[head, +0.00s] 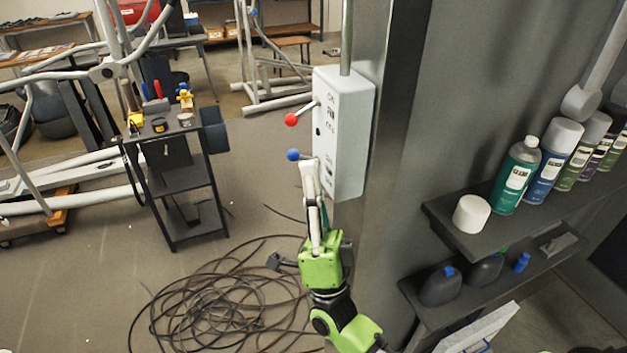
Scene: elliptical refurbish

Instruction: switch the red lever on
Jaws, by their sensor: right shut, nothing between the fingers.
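A white switch box (350,130) is mounted on the side of a grey pillar. The red lever (291,119) sticks out from its upper part, with a red ball at its end. A lever with a blue ball (293,155) sticks out lower down. My right gripper (308,168), on a green wrist, points up just below the blue ball, in front of the box's lower edge. It is shut and empty. It is below the red ball and apart from it. I cannot tell whether it touches the blue lever. My left gripper is not in view.
A shelf (480,235) with spray cans stands at the right of the pillar. A dark tool cart (180,180) stands at the left. Coiled cable (225,310) lies on the floor. The space left of the box is clear.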

